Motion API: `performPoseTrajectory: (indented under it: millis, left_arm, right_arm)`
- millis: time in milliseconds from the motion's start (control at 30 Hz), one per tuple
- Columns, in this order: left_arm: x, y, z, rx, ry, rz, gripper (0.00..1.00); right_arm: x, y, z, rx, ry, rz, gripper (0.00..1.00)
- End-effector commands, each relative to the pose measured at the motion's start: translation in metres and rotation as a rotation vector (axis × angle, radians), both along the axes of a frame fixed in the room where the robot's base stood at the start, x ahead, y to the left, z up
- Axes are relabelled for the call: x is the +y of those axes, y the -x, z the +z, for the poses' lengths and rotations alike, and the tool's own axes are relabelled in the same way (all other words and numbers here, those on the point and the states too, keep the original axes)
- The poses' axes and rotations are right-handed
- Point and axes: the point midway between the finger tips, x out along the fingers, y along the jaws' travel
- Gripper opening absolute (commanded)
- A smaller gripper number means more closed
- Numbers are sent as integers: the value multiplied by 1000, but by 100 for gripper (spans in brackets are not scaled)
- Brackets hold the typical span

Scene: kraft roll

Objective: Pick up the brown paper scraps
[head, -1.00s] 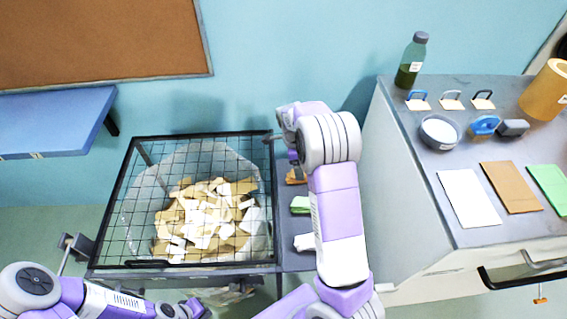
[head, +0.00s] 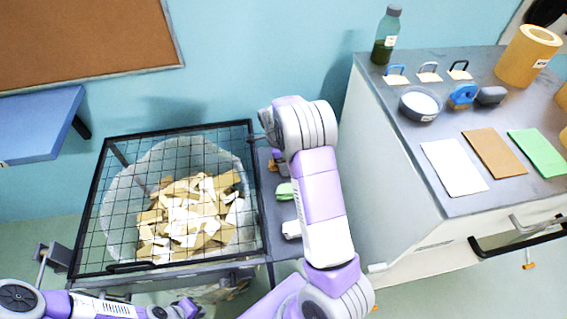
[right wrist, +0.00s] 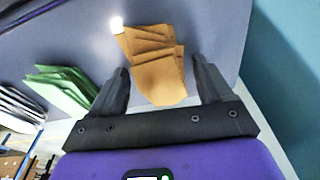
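The brown paper scraps (right wrist: 156,62) lie as a small fanned stack on a grey surface in the right wrist view. My right gripper (right wrist: 160,80) is open, with one dark finger on each side of the stack and the near end of the scraps between them. I cannot tell whether the fingers touch them. In the head view, a bit of the brown scraps (head: 272,166) shows beside my right arm, which hides most of the right gripper. My left gripper (head: 188,309) is at the bottom edge of the head view, away from the scraps; its fingers are not clear.
Green scraps (right wrist: 62,88) and white scraps (right wrist: 18,108) lie left of the brown stack. A mesh-lidded bin (head: 75,268) full of paper pieces stands beside the shelf.

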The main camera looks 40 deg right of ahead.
Motion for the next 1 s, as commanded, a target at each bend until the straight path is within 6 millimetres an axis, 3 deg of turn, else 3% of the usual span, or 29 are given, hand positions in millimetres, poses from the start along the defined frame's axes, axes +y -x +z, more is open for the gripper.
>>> performPoseTrajectory:
  millis: [33, 333, 633, 1000]
  left_arm:
    - [0, 0, 0, 0, 0, 0, 0]
    - [0, 0, 0, 0, 0, 0, 0]
    - [0, 0, 4, 0, 0, 0, 0]
    - [0, 0, 29, 0, 0, 0, 0]
  right_arm:
    - [0, 0, 0, 0, 0, 0, 71]
    - [0, 0, 0, 0, 0, 0, 28]
    - [0, 0, 9, -2, 1, 1, 27]
    - [0, -1, 81, -4, 1, 2, 27]
